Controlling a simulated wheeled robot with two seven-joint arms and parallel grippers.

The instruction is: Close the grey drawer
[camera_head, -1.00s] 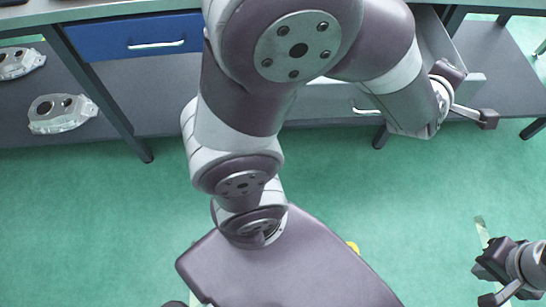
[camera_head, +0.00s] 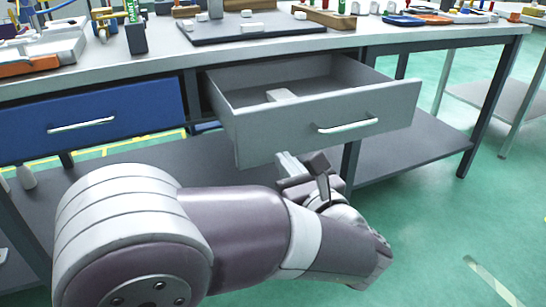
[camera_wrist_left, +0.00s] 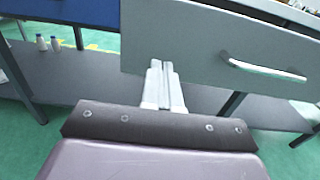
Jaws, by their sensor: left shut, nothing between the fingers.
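The grey drawer (camera_head: 268,134) hangs pulled out under the bench, with a silver bar handle (camera_head: 347,126) on its front and a small white block (camera_head: 281,95) inside. In the left wrist view the drawer front (camera_wrist_left: 190,42) fills the upper right, with its handle (camera_wrist_left: 264,68) to the right of the fingers. My left gripper (camera_head: 290,165) is shut and empty, just below and in front of the lower edge of the drawer front. In the left wrist view its fingertips (camera_wrist_left: 160,64) overlap the lower edge of the front; I cannot tell whether they touch it. My right gripper is out of view now.
A blue drawer (camera_head: 90,121) to the left is shut. The bench top (camera_head: 250,55) carries a dark tray (camera_head: 262,28) and several parts. A grey lower shelf (camera_head: 415,147) runs beneath.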

